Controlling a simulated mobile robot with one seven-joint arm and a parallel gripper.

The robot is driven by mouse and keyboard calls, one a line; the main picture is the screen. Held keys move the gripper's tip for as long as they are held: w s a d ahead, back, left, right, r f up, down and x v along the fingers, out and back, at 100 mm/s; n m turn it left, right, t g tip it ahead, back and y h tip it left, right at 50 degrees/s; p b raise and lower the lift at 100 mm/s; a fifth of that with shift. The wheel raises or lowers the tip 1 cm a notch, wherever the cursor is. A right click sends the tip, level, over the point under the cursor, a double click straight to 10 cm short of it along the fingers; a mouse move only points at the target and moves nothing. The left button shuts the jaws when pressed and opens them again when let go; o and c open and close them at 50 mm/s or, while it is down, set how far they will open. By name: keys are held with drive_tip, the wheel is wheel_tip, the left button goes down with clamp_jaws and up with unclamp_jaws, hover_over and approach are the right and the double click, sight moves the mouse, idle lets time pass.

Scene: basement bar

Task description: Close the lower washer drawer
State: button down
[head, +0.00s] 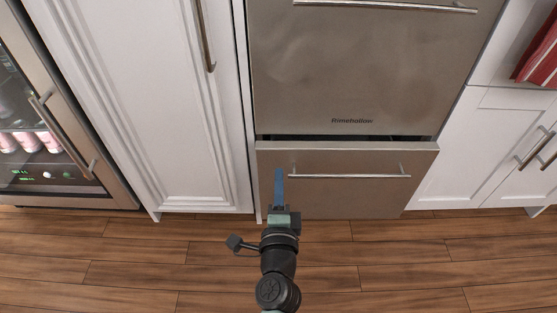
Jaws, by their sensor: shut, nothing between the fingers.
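The lower washer drawer (335,197) has a stainless front with a horizontal bar handle (350,176). It stands out a little, and a dark gap shows along its top edge below the upper drawer (345,75). The upper drawer looks flush and has its own bar handle near the top of the picture. My gripper (279,172) is shut and empty. Its blue fingers overlap the left part of the lower drawer's front, near the left end of the handle. I cannot tell whether the fingertips touch the front.
A white cabinet door (165,110) stands left of the washer, with a glass-door fridge (45,130) farther left. White cabinets (490,140) and a red striped towel (541,55) are on the right. The wooden floor (400,260) in front is clear.

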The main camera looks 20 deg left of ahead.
sight(279, 152)
drive_tip(key=x, duration=0.5)
drive_tip(key=shift+w+a+b, duration=0.15)
drive_tip(key=shift+w+b, duration=0.05)
drive_tip(key=shift+b, duration=0.15)
